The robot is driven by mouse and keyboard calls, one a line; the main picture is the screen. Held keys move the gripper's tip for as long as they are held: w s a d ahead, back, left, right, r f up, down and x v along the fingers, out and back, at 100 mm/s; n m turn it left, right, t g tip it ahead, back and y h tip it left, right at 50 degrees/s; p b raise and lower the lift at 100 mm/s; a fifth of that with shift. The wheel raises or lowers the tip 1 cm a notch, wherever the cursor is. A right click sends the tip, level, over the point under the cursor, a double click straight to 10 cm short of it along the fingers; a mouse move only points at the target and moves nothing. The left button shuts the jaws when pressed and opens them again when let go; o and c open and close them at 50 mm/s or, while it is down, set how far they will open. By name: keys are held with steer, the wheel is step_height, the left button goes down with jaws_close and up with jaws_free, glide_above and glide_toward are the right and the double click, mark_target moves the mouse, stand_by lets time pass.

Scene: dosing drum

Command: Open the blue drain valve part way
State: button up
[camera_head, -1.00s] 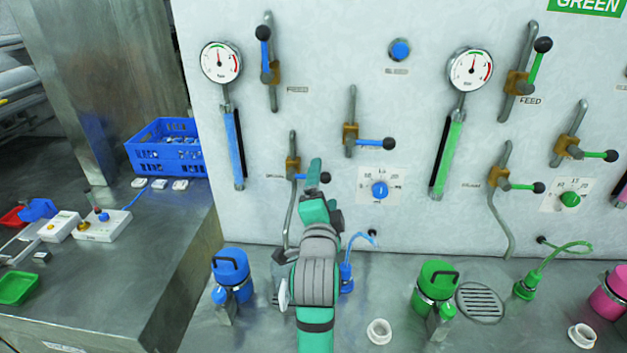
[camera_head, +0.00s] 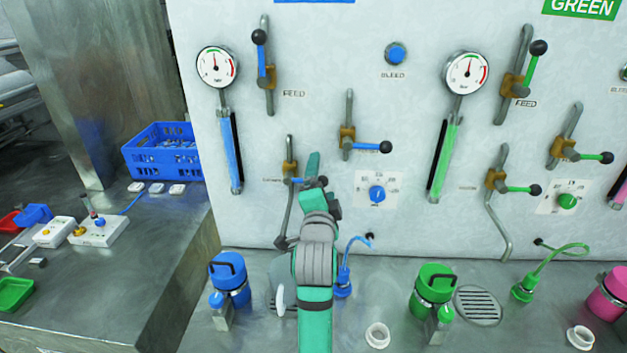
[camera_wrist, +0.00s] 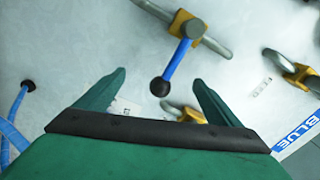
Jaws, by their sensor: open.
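The blue drain valve (camera_head: 289,169) is the lower left valve of the blue group on the white panel, with a pipe bending down from it. Its blue lever (camera_head: 298,181) points right, roughly level, and ends in a black ball. My green gripper (camera_head: 313,170) is in front of that lever and partly covers it. In the wrist view the blue lever (camera_wrist: 177,60) comes down from the top with its black ball (camera_wrist: 160,87) between the open fingers of my gripper (camera_wrist: 157,82). Whether a finger touches the ball I cannot tell.
Another blue-handled valve (camera_head: 347,140) sits close by, up and right. The blue feed valve (camera_head: 267,76) is higher on the left. A blue dial (camera_head: 377,194) is to the right. A blue bottle (camera_head: 230,277) and a blue hose fitting (camera_head: 343,280) stand on the bench below.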

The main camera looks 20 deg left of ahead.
steer(key=shift+s+r, duration=0.1)
steer(key=shift+r, duration=0.05)
steer(key=shift+a+r, duration=0.15)
steer(key=shift+r, duration=0.25)
steer(key=shift+r, duration=0.15)
steer(key=shift+a+r, duration=0.2)
steer(key=shift+r, duration=1.05)
steer(key=shift+s+a+r, duration=0.15)
steer(key=shift+a+r, duration=0.2)
steer(key=shift+r, duration=0.3)
steer(key=shift+s+a+r, duration=0.15)
steer(key=shift+a+r, duration=0.2)
steer(key=shift+r, duration=0.3)
steer(key=shift+w, duration=0.15)
